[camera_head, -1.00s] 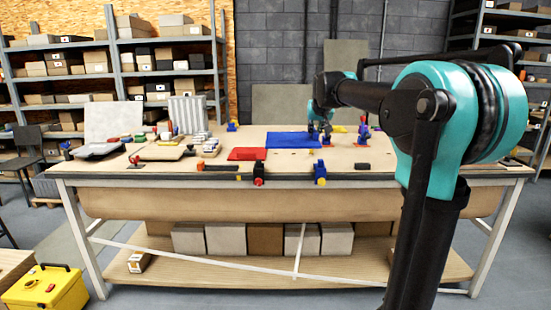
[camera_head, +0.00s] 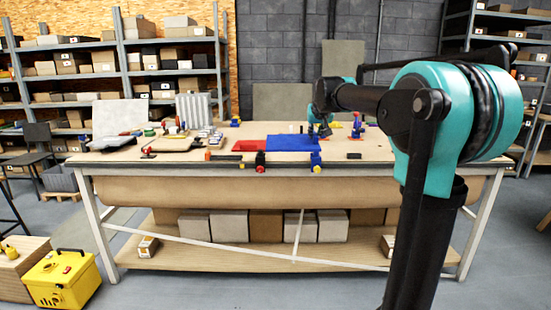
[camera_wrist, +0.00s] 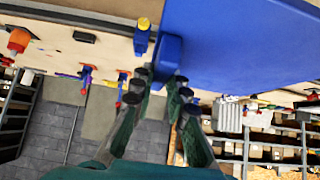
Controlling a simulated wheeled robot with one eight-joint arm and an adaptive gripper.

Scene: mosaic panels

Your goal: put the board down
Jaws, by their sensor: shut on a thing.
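The board is a flat blue panel (camera_head: 290,143), over the middle of the workbench (camera_head: 215,160) in the head view. It fills much of the upper right of the wrist view (camera_wrist: 245,45). My gripper (camera_wrist: 172,82) is shut on an edge of the board; a blue block-like part of it shows between the fingers. In the head view my gripper (camera_head: 323,130) is at the board's right end, small and partly hidden. I cannot tell whether the board touches the bench top or hangs just above it.
A red panel (camera_head: 248,146) lies against the board's left side in the head view. A red clamp (camera_head: 260,161) and a blue clamp (camera_head: 316,161) stand at the bench's front edge. A black block (camera_head: 354,156) lies to the right. Bare bench top shows at the right.

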